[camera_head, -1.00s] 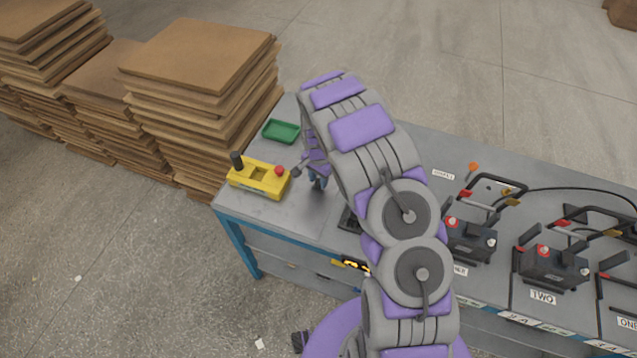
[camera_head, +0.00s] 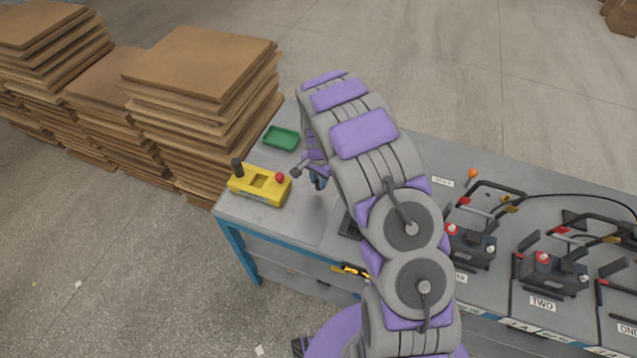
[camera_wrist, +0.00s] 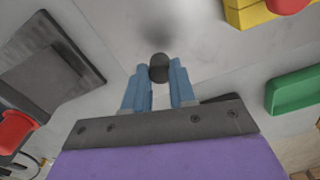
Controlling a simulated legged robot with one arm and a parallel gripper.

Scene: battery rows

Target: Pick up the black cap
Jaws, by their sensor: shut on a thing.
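The black cap (camera_wrist: 159,68) is a small dark cylinder between the fingertips of my gripper (camera_wrist: 160,78) in the wrist view. The blue fingers are shut on it from both sides. A blurred dark shadow lies on the grey table beyond the cap, apart from it, so it looks raised. In the head view my gripper (camera_head: 317,182) is over the table's left part, right of the yellow block (camera_head: 260,184).
The yellow block carries a dark peg (camera_head: 237,167) and a red knob (camera_head: 280,177). A green tray (camera_head: 281,138) lies behind it. A dark tray (camera_wrist: 52,68) is left in the wrist view. Batteries (camera_head: 552,271) stand on the right. Board stacks (camera_head: 200,65) flank the table (camera_head: 257,213).

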